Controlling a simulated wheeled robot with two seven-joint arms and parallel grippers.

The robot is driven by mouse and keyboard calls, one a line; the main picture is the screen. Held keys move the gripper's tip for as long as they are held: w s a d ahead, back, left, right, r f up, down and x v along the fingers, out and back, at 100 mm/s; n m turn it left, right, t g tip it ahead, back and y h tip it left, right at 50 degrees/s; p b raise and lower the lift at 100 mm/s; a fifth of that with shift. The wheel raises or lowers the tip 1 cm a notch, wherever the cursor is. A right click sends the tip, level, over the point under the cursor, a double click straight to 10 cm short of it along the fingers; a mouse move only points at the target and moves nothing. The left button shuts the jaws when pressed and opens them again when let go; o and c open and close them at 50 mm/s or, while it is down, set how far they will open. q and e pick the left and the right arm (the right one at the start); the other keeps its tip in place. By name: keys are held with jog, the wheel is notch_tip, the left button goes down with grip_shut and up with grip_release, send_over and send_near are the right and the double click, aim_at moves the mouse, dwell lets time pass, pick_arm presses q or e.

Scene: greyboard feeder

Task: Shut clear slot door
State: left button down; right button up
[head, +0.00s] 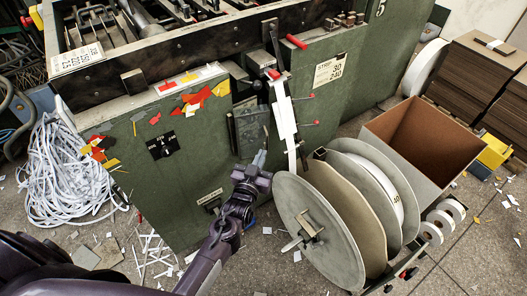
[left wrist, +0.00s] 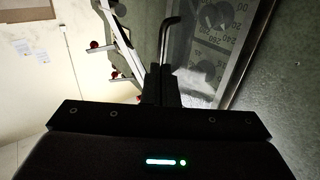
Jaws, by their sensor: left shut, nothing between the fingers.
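The clear slot door (head: 251,131) is a grey see-through panel on the front of the green machine. In the left wrist view the door (left wrist: 203,58) is at upper right, with numbers showing through or reflected in it. How far it stands open I cannot tell. My left gripper (head: 261,160) is shut and empty, just below the door's lower edge in the head view. In the left wrist view its closed fingertips (left wrist: 160,72) are beside the door's left edge, near a bent dark rod (left wrist: 166,38). Contact is unclear. My right gripper is not seen.
The green machine (head: 190,165) fills the middle. A white strip guide (head: 284,115) with red-knobbed levers is right of the door. Large reels (head: 315,225) and an open box (head: 405,140) stand at right. White strip scrap (head: 65,180) lies at left.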

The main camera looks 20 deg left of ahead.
aim_at(267, 146)
pick_arm(q)
jog(key=shift+w, duration=1.4)
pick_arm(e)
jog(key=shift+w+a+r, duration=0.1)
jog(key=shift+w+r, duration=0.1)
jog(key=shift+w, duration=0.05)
pick_arm(q)
jog(key=shift+w, duration=0.1)
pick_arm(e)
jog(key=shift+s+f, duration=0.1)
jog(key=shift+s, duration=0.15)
pick_arm(q)
jog(key=shift+w+d+b, duration=0.2)
jog(key=shift+w+b, duration=0.25)
jog(key=shift+w, duration=1.45)
jog(key=shift+r, duration=0.15)
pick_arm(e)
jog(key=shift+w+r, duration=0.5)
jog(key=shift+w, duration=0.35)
pick_arm(q)
jog(key=shift+s, duration=0.1)
